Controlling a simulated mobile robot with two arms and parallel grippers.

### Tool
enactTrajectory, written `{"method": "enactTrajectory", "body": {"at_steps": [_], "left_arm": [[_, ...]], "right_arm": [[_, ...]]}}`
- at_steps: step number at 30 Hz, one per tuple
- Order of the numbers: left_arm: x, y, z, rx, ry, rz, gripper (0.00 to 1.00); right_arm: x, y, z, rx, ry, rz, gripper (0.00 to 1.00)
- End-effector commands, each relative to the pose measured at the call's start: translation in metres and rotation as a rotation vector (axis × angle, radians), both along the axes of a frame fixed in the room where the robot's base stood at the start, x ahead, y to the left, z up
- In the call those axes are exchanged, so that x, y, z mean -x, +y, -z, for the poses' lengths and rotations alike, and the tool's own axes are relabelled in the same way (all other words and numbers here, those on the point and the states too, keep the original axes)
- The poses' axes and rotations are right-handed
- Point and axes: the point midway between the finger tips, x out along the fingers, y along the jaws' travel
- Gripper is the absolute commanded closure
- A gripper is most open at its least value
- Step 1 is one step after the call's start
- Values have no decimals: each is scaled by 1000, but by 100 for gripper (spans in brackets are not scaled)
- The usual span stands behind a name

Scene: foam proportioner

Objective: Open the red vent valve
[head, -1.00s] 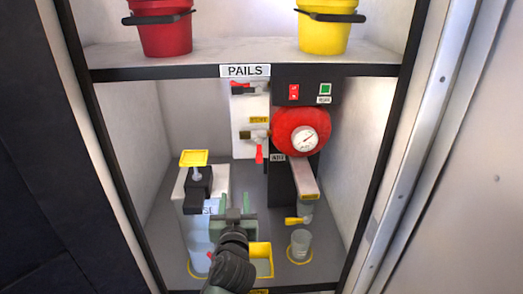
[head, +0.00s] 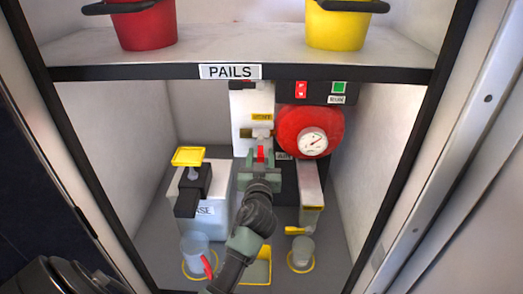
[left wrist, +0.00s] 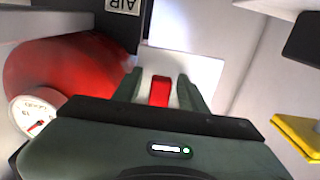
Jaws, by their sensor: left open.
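A small upright red valve handle (head: 260,153) sits low on the white panel (head: 242,102), left of the round red tank (head: 297,120). My left gripper (head: 260,165) is in front of it, open. In the left wrist view the red handle (left wrist: 160,91) stands between the two fingers (left wrist: 160,92), with a gap showing on each side. The valve body is mostly hidden behind the gripper. I cannot read the valve's label. My right gripper is not in view.
A white box with a yellow-topped pump (head: 188,157) stands left, with a clear cup (head: 195,248) before it. A chute (head: 311,185) and another cup (head: 302,251) are on the right. A yellow-edged tray (head: 258,270) lies on the floor. The PAILS shelf (head: 130,72) is above.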

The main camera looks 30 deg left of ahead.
Motion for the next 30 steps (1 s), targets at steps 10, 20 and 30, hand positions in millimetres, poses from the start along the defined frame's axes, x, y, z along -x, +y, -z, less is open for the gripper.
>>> {"method": "enactTrajectory", "body": {"at_steps": [10, 20, 30], "left_arm": [[-13, 8, 0, 0, 0, 0, 58], [-13, 8, 0, 1, -1, 0, 100], [-12, 8, 0, 1, -1, 0, 100]], "right_arm": [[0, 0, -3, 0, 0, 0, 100], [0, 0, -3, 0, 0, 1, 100], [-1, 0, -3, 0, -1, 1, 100]]}}
